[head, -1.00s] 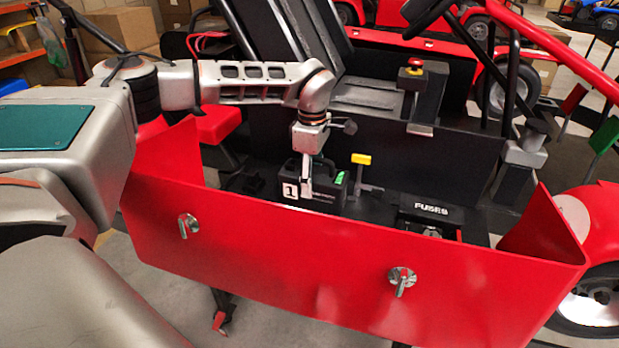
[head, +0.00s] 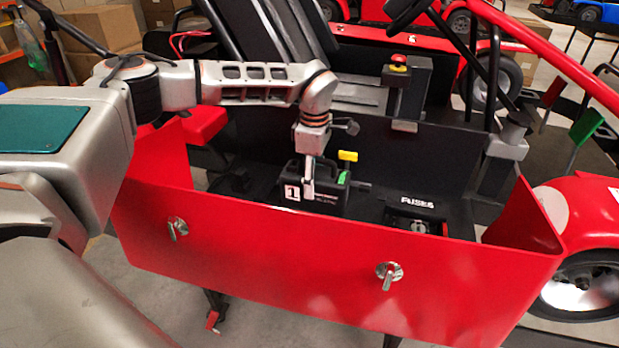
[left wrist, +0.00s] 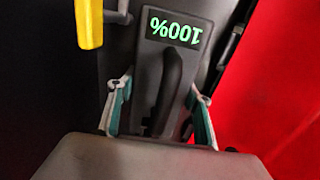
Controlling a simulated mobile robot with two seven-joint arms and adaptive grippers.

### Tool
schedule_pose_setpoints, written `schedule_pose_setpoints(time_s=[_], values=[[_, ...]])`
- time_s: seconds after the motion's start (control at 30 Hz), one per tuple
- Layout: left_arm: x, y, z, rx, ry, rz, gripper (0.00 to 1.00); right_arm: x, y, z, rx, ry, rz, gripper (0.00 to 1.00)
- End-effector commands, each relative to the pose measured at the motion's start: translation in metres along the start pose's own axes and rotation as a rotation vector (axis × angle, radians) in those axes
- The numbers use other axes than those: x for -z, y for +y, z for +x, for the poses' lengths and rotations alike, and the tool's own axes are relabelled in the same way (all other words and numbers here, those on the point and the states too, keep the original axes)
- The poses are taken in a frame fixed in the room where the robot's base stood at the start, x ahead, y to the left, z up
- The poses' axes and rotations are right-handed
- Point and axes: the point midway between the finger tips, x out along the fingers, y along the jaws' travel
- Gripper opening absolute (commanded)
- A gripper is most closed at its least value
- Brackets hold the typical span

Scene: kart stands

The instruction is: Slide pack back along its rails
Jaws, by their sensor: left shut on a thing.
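The pack (head: 325,203) is a black box with a white "1" label, sitting upright in the kart's bay behind the red side panel. My left gripper (head: 308,190) reaches down to its top from above. In the left wrist view the pack's black handle (left wrist: 168,92) lies between my left fingers (left wrist: 160,112), beside a green "100%" display. The gripper is shut on the handle. A yellow-topped lever (head: 347,157) stands right behind the pack, and its yellow part (left wrist: 88,24) shows in the left wrist view. The rails are hidden. My right gripper is out of view.
The red side panel (head: 300,255) with two metal latches rises in front of the bay. A black fuse box (head: 416,203) sits to the right of the pack. A black wall (head: 420,155) and the seat (head: 280,50) stand behind.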

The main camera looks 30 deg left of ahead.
Motion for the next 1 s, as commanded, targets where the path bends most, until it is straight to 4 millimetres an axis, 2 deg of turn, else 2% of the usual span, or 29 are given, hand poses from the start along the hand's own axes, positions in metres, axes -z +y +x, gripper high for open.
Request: schedule_pose_setpoints(time_s=[0.27,0.3,0.37,0.77,0.87,1.0], values=[[-0.003,-0.001,0.0,0.001,-0.002,0.001,0.0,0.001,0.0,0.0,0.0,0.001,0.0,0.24],[-0.003,-0.001,0.0,0.002,-0.002,0.001,0.57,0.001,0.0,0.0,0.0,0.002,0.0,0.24],[-0.003,-0.001,0.0,0.001,-0.002,0.001,0.69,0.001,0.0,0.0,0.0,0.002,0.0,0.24],[-0.002,0.0,-0.004,-0.001,-0.001,0.0,0.69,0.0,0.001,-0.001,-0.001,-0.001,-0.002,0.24],[-0.002,0.001,-0.015,-0.002,-0.001,0.0,0.69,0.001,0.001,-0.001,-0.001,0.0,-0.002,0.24],[-0.002,0.001,-0.041,-0.004,-0.001,0.0,0.69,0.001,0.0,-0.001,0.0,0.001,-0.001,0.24]])
